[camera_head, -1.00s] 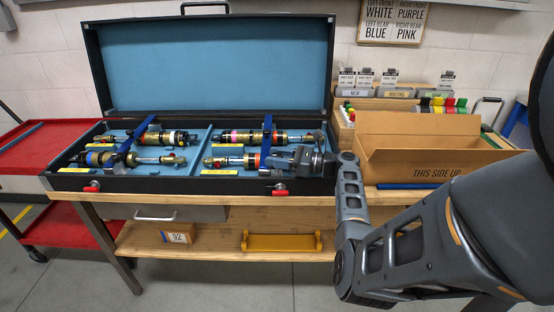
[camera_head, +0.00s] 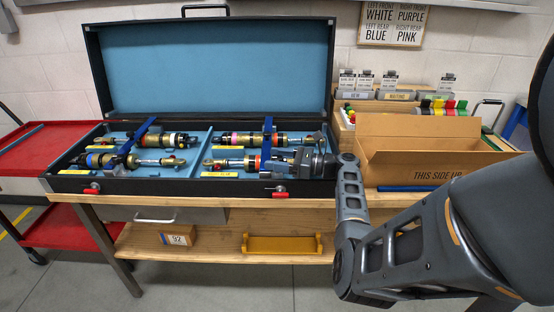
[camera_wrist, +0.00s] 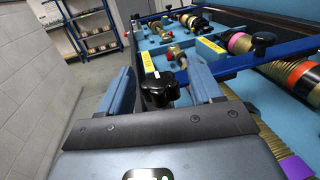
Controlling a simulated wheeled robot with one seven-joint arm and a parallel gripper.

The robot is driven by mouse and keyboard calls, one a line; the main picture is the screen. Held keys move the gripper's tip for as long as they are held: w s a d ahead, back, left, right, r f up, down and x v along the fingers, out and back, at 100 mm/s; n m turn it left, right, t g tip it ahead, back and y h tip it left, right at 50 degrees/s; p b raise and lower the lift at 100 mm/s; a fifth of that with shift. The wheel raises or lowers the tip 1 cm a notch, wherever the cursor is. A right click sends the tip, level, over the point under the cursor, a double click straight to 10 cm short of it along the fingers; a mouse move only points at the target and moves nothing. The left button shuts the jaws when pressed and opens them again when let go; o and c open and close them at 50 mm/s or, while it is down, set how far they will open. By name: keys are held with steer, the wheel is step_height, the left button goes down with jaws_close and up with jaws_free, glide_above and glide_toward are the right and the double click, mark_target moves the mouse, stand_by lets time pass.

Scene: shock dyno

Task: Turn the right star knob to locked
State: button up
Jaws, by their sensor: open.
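An open black case (camera_head: 230,185) lies on the wooden bench, holding several shock absorbers in a blue tray. A blue bar (camera_head: 267,137) crosses the shocks in its right half. My gripper (camera_wrist: 160,70) is low over the case's right front part, pointing left in the head view. Its jaws are open, with a black star knob (camera_wrist: 159,90), seemingly the right one, between them. I cannot tell whether they touch it. The knob's lock state is not readable, and my gripper hides it in the head view. Another black star knob (camera_wrist: 263,42) stands farther off.
A second blue bar (camera_head: 143,131) crosses the left shocks. The raised lid (camera_head: 210,65) stands behind. Red latches (camera_head: 279,191) are on the case front. An open cardboard box (camera_head: 430,172) is on the right, close to my arm. A red cart (camera_head: 40,152) stands at left.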

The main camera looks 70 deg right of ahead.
steer(key=shift+s+d+b, duration=0.2)
steer(key=shift+s, duration=1.1)
steer(key=shift+s+d+b, duration=0.15)
steer(key=shift+s+b, duration=0.05)
steer(key=shift+s, duration=1.05)
steer(key=shift+s+d+b, duration=0.2)
steer(key=shift+s, duration=1.1)
steer(key=shift+a, duration=0.1)
